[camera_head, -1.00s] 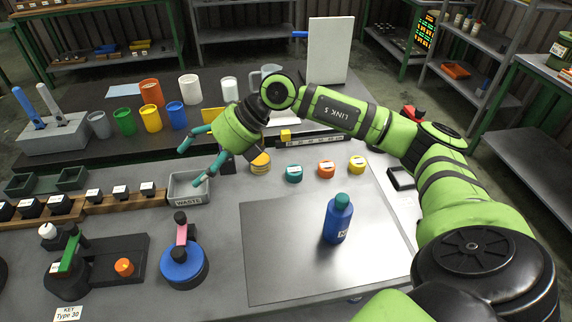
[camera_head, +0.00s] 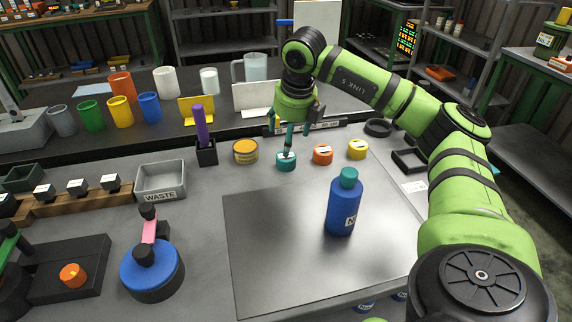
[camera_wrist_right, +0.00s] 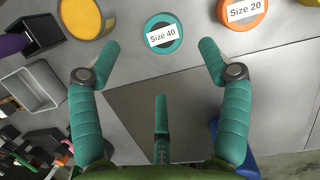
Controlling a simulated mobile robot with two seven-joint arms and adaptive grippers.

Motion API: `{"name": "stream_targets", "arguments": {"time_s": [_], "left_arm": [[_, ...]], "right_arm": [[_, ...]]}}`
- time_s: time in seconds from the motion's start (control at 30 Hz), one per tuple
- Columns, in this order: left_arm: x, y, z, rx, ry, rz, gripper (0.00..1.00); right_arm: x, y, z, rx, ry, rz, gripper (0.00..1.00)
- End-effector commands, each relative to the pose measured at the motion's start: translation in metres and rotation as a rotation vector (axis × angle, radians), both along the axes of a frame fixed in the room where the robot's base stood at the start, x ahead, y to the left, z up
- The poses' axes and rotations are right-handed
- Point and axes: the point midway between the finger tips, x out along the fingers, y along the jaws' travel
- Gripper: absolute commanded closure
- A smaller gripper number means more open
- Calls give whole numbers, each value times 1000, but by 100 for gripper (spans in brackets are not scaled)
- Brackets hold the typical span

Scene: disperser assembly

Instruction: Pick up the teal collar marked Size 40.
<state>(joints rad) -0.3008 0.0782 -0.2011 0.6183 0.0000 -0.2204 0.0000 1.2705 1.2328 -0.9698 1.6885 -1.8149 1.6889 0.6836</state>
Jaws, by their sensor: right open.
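The teal collar (camera_head: 286,163) sits on the grey table in a row with other collars. In the right wrist view the teal collar (camera_wrist_right: 162,36) shows its white "Size 40" label, ahead of the fingertips and between their lines. My right gripper (camera_head: 298,142) points down just above and behind the teal collar in the head view, one finger overlapping it there. In the right wrist view my right gripper (camera_wrist_right: 160,65) is open and empty, its teal fingers spread wide. I cannot see contact with the collar. My left gripper is not in view.
An orange collar (camera_head: 322,154) marked Size 20 stands right of the teal one, then a yellow collar (camera_head: 357,149). A yellow jar-like piece (camera_head: 245,151) and a black holder (camera_head: 206,153) stand left.

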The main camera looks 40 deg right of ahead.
Motion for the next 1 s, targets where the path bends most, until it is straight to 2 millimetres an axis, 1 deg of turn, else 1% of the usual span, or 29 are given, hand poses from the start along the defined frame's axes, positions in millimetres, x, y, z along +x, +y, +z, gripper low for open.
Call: {"name": "stream_targets", "arguments": {"time_s": [0.03,0.27,0.43,0.53,0.67,0.87,0.9,0.97,1.0], "left_arm": [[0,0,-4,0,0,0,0],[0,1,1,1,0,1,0],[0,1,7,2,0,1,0],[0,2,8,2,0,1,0],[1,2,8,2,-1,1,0],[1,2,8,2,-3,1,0],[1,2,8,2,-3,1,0],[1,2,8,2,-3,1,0],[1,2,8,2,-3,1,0]], "right_arm": [[0,0,-7,0,1,0,22],[6,-4,-26,0,3,-1,22],[11,-9,-50,0,4,-1,22],[15,-10,-63,0,3,0,22],[17,-11,-71,0,1,0,22],[17,-11,-71,0,1,0,22],[17,-11,-71,0,0,0,38],[17,-10,-71,0,0,0,62],[17,-11,-71,0,0,0,78]]}}
